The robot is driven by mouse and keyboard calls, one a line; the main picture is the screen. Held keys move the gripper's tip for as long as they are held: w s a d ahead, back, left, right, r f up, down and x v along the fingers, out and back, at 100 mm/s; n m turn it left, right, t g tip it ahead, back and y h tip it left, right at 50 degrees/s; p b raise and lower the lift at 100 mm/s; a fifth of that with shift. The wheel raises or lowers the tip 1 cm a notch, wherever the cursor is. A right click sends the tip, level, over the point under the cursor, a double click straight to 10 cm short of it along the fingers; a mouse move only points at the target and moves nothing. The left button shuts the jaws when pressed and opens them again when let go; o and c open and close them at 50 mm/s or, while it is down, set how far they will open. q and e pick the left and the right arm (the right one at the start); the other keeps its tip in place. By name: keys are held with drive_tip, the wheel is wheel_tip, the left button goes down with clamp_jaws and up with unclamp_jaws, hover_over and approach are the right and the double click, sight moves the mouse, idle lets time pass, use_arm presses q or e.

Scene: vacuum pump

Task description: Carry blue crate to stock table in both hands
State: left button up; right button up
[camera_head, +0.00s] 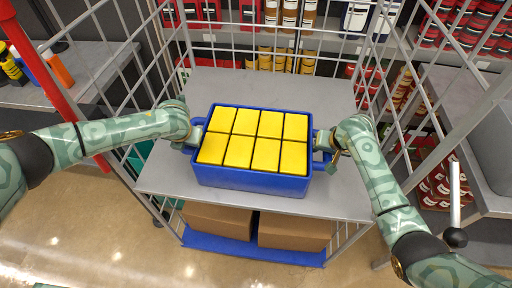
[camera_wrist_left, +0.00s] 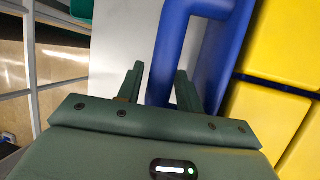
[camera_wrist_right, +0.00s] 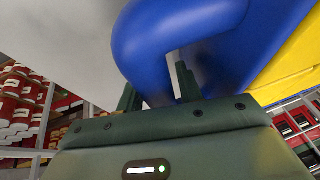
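The blue crate (camera_head: 250,180) sits on the upper shelf of a grey wire-sided cart, filled with several yellow blocks (camera_head: 240,150). Its blue side handles show in the left wrist view (camera_wrist_left: 172,60) and the right wrist view (camera_wrist_right: 145,55). My left gripper (camera_head: 197,136) is at the crate's left handle; its two fingers (camera_wrist_left: 160,88) stand apart on either side of the handle bar, with a small gap visible. My right gripper (camera_head: 322,140) is at the right handle, its fingers (camera_wrist_right: 158,92) also apart with the bar between them. The stock table cannot be identified for certain.
The cart shelf (camera_head: 160,175) has bare room around the crate. Wire sides (camera_head: 165,60) rise left and right. Cardboard boxes (camera_head: 293,232) stand on the lower blue deck. Grey tables stand left (camera_head: 95,62) and right (camera_head: 490,165); stocked shelves are behind.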

use_arm(q)
clamp_jaws()
use_arm(e)
clamp_jaws()
idle(1.2)
